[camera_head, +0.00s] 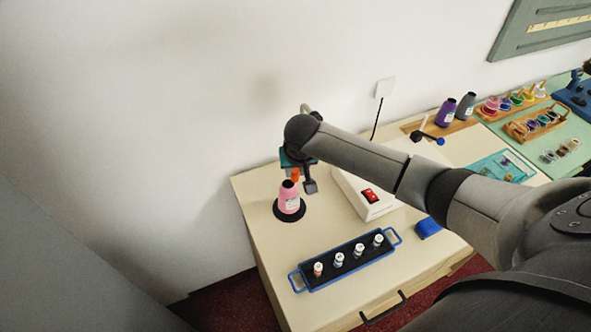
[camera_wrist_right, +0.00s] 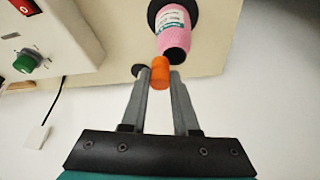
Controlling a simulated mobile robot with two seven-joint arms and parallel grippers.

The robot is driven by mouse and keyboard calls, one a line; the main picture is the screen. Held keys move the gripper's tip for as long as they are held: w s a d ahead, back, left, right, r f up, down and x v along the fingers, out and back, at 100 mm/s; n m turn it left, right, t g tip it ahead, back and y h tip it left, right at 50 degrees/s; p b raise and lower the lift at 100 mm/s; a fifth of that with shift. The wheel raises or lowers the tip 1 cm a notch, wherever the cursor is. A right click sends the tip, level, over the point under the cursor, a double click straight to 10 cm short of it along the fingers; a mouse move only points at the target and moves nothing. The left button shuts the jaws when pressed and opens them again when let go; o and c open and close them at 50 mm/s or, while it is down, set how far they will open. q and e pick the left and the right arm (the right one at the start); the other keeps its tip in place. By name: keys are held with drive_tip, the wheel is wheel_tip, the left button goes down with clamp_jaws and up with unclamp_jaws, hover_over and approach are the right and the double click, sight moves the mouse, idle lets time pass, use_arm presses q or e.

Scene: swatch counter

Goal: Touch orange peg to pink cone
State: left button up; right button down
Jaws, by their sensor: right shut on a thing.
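The pink cone (camera_head: 289,199) stands upright on a black round base (camera_head: 302,213) near the back left of the counter. It has a white label and a dark top, and also shows in the right wrist view (camera_wrist_right: 172,24). My right gripper (camera_head: 299,180) is just above the cone, shut on the orange peg (camera_head: 295,174). In the right wrist view the peg (camera_wrist_right: 160,73) sits between the fingertips, right beside the cone's dark top. I cannot tell whether they touch. My left gripper is not in view.
A white box (camera_head: 350,186) with a red switch stands right of the cone. A blue tray (camera_head: 312,284) with several small vials lies in front, with a blue block (camera_head: 428,228) to its right. Purple (camera_head: 446,113) and grey (camera_head: 466,107) cones stand farther back. The wall is close behind.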

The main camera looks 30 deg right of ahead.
drive_tip(key=shift+f, duration=0.4)
idle(0.6)
drive_tip(key=shift+s+f, duration=0.2)
drive_tip(key=shift+f, duration=0.05)
idle(1.7)
drive_tip(key=shift+r+p, duration=0.1)
drive_tip(key=shift+p, duration=0.3)
drive_tip(key=shift+w+r+p, duration=0.15)
drive_tip(key=shift+r+p, duration=2.45)
drive_tip(key=shift+p, duration=0.15)
